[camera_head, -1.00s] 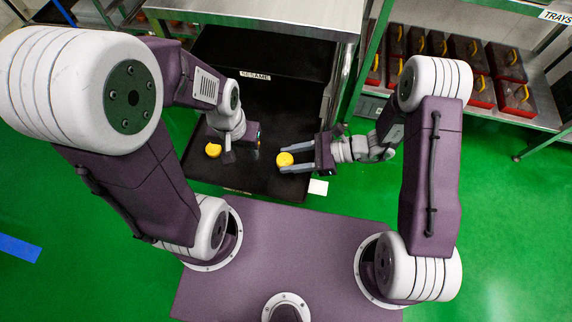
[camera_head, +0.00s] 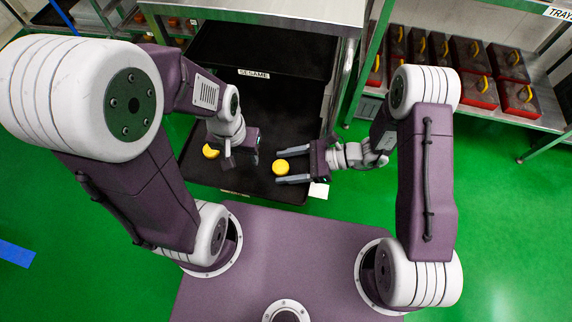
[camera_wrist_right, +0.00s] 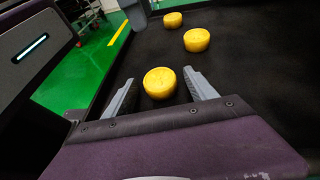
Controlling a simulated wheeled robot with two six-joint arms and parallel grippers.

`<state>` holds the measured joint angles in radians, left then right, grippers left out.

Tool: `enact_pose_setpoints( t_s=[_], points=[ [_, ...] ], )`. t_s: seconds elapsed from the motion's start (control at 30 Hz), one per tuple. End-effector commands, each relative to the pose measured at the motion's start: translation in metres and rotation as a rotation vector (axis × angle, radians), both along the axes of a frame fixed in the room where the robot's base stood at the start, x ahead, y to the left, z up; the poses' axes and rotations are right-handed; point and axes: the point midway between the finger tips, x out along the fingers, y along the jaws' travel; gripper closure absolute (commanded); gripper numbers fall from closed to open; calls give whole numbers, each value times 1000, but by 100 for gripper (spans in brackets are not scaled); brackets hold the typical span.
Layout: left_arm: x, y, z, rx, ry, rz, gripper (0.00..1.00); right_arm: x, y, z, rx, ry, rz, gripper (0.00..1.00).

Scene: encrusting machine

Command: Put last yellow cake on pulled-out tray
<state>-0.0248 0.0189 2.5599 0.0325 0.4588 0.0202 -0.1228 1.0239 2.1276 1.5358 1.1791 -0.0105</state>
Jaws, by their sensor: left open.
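The right wrist view shows this cake (camera_wrist_right: 160,83) with gaps to both fingers. Two more yellow cakes lie farther off on the tray there, one nearer (camera_wrist_right: 197,40) and one farther (camera_wrist_right: 173,20). In the head view, one cake (camera_head: 210,151) shows beside my left gripper (camera_head: 232,160), partly covered by it; another is hidden. My left gripper is open over the tray.
The steel table (camera_head: 270,10) stands above the tray's far end. A rack at the right holds several dark red boxes with yellow handles (camera_head: 476,60). A white card (camera_head: 318,190) is at the tray's front right corner. Green floor is clear at both sides.

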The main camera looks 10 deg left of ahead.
Motion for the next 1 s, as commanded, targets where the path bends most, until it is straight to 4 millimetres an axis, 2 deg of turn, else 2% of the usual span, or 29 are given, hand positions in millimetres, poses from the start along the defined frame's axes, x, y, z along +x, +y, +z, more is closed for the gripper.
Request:
enact_pose_setpoints(
  t_s=[0.27,0.33,0.8,1.0],
  points=[
    [0,0,4,0,0,0,55,0,0,5,0,-1,0,34],
    [0,0,7,0,0,0,55,2,-6,8,0,0,-3,34],
    [0,0,40,0,0,0,55,15,-89,43,0,-2,-4,34],
    [0,0,44,0,0,0,55,18,-107,49,0,-1,-2,34]
  ],
)
